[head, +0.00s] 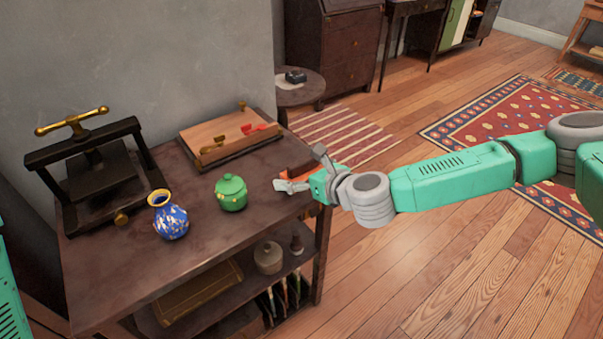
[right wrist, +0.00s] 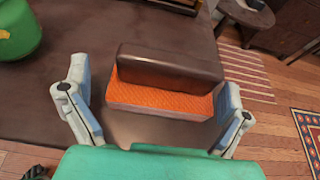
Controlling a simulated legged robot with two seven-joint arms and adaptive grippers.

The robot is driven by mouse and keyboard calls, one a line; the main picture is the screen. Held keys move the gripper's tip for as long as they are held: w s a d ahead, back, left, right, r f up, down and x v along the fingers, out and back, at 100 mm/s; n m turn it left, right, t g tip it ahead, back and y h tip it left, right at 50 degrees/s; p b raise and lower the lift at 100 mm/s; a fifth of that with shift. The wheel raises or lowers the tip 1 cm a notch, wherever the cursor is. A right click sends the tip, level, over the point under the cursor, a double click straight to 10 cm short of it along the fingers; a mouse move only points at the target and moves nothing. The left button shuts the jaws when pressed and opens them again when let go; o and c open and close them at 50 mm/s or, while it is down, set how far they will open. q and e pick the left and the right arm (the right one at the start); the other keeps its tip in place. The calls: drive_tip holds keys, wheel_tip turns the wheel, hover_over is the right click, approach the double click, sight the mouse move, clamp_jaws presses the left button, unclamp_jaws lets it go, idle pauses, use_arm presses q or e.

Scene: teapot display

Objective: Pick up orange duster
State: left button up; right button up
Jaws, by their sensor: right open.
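The orange duster (right wrist: 160,98) lies on the dark table top, with an orange pad below and a dark brown block on top. In the head view the duster (head: 297,172) is at the table's right edge, partly covered by my right gripper (head: 304,172). In the right wrist view my right gripper (right wrist: 155,112) is open, with one finger to the left of the duster and one close by its right end. The left finger is apart from it; I cannot tell if the right one touches. My left gripper is not in view.
A green lidded pot (head: 231,193) and a blue patterned vase (head: 170,215) stand left of the duster on the table (head: 205,250). A wooden board (head: 225,140) with small tools and a dark press (head: 85,165) are behind. Open floor lies to the right.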

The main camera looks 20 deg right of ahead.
sight(303, 160)
drive_tip(key=shift+w+f, duration=0.15)
drive_tip(key=shift+w, duration=0.2)
drive_tip(key=shift+d, duration=0.25)
drive_tip(key=shift+c, duration=0.5)
drive_tip(key=shift+d+f, duration=0.1)
drive_tip(key=shift+d, duration=0.05)
drive_tip(key=c, duration=0.7)
drive_tip(key=shift+a, duration=0.3)
drive_tip(key=shift+c, duration=0.2)
drive_tip(key=shift+r, duration=0.3)
wheel_tip(303, 160, up, 9)
drive_tip(key=shift+d+r+p, duration=0.15)
drive_tip(key=shift+p, duration=0.9)
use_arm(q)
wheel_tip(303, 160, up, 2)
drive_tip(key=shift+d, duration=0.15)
use_arm(e)
drive_tip(key=shift+r, duration=0.1)
